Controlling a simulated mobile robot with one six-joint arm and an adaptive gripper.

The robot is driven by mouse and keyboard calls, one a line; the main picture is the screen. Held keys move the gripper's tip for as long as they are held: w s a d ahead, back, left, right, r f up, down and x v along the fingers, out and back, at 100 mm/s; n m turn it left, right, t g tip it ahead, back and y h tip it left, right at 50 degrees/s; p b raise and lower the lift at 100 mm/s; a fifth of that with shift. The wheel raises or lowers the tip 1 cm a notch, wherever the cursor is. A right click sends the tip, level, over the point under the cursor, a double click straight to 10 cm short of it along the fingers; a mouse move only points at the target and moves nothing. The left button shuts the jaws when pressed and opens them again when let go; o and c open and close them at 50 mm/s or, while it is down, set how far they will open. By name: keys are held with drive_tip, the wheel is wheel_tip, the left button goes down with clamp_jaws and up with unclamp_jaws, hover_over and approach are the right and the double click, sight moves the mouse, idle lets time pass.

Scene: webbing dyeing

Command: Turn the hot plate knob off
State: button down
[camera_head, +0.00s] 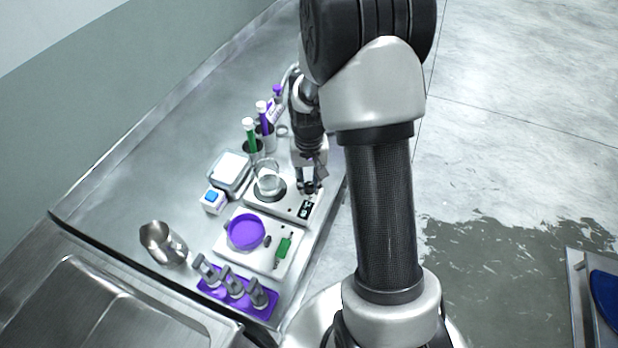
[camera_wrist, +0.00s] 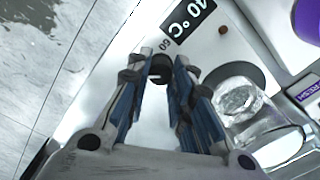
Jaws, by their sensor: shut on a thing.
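The hot plate (camera_head: 285,206) is a white slab on the steel counter, also filling the middle of the wrist view (camera_wrist: 222,48). A glass beaker (camera_head: 267,176) stands over its dark round heating disc; the beaker (camera_wrist: 243,106) shows right of my fingers in the wrist view. A black display with white digits (camera_wrist: 186,15) lies just beyond the fingertips. The dark knob (camera_wrist: 160,70) is between my fingertips and partly hidden by them. My gripper (camera_head: 308,187) is at the knob end of the plate, its fingers (camera_wrist: 161,62) shut on the knob.
A white device with a purple dish (camera_head: 246,231) and green display (camera_head: 283,248) sits nearer. A purple rack (camera_head: 262,309), steel jug (camera_head: 160,243), blue-and-white box (camera_head: 213,200) and tray (camera_head: 230,172) are around. Tubes (camera_head: 250,135) stand behind. The counter's right edge is close to my gripper.

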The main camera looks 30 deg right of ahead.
sight(308, 184)
drive_tip(key=shift+n+p, duration=0.35)
drive_tip(key=shift+n, duration=1.25)
drive_tip(key=c, duration=1.4)
unclamp_jaws()
wheel_tip(308, 184, up, 12)
